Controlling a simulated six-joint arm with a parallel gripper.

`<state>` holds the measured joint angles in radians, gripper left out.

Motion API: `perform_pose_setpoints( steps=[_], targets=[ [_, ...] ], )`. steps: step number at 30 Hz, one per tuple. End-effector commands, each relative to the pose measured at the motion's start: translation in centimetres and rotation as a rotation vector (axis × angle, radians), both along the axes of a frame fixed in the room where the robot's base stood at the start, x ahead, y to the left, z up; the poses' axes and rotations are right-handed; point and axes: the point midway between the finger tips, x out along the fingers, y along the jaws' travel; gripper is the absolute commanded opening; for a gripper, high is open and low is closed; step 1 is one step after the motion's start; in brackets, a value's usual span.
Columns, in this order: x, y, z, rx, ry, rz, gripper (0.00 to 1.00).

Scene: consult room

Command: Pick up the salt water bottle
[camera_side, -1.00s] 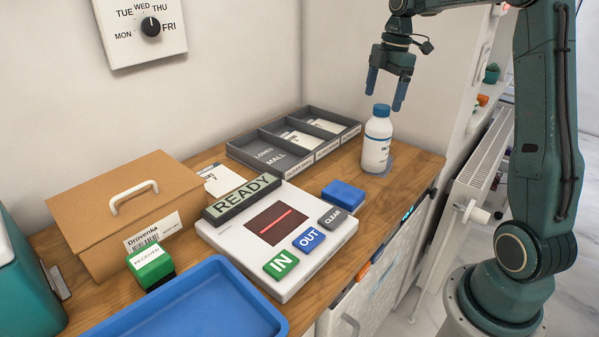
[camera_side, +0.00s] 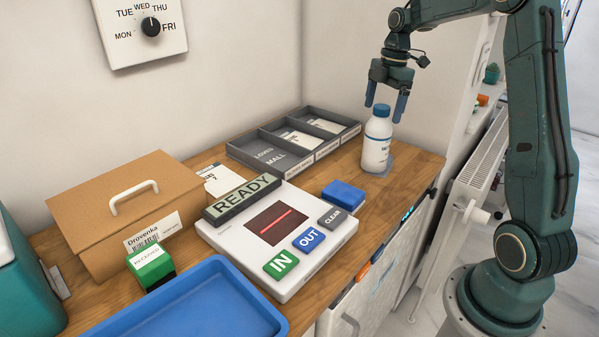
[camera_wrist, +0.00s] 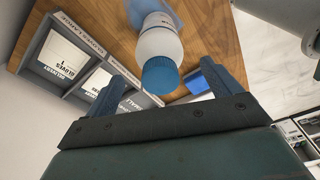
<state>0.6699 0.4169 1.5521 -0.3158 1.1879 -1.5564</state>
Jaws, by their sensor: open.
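The salt water bottle (camera_side: 376,143) is white with a blue cap and a printed label. It stands upright on a blue-grey round mat (camera_side: 386,170) at the back right of the wooden counter. My gripper (camera_side: 384,112) is open and points down just above the bottle, its blue fingertips on either side of the cap's height. In the wrist view the bottle (camera_wrist: 160,45) shows cap-first between and beyond my open fingers (camera_wrist: 178,82). I see no contact between fingers and bottle.
A grey divided tray (camera_side: 245,157) lies left of the bottle. A blue block (camera_side: 343,195) and a white READY panel with buttons (camera_side: 300,275) are in front. A cardboard box (camera_side: 80,220), green stamp (camera_side: 151,268) and blue tray (camera_side: 195,310) stand further left.

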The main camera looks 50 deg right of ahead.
Motion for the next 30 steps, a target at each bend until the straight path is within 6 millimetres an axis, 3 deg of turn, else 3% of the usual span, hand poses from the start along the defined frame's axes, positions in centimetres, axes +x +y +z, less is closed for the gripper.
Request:
perform_pose_setpoints(
  steps=[6, 12, 28, 30],
  targets=[
    [0.1, 0.4, -2.9, 0.002, 0.004, -0.001, 0.9],
    [0.2, 0.5, -4.5, 0.0, 0.001, 0.0, 0.9],
    [0.2, 0.5, -4.6, -0.001, 0.001, 0.0, 0.9],
    [0.2, 0.5, -4.6, -0.001, 0.001, 0.0, 0.8]
  ],
)
